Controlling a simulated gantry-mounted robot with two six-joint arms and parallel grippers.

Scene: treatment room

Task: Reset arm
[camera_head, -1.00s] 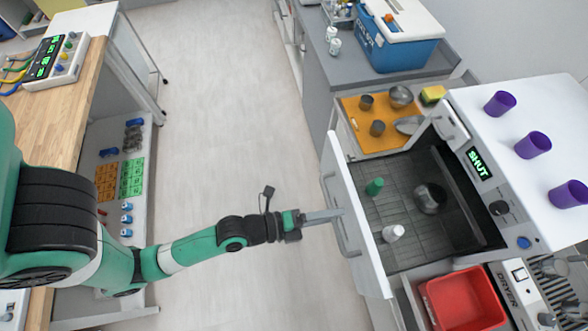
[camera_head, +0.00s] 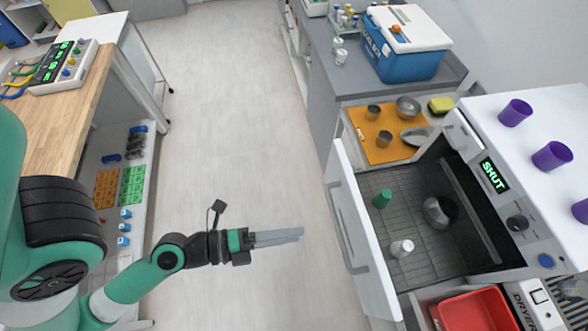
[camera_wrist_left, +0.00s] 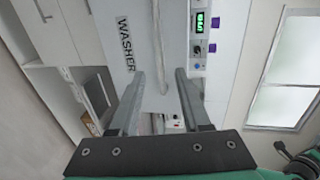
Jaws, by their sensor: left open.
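My left arm comes in from the left in the head view. Its gripper (camera_head: 300,235) is over the open floor, to the left of the washer door (camera_head: 352,232) and apart from it. In the left wrist view the two fingers (camera_wrist_left: 158,92) are spread with nothing between them. Beyond them is a white front marked WASHER (camera_wrist_left: 126,45). The washer door stands open, and a green cup (camera_head: 382,199), a white cup (camera_head: 401,248) and a metal pot (camera_head: 438,211) are on the dark rack inside. My right gripper is not in view.
Purple cups (camera_head: 515,112) stand on the washer top. A red bin (camera_head: 470,310) is at lower right. A wooden bench (camera_head: 60,120) is at left. The middle floor is clear.

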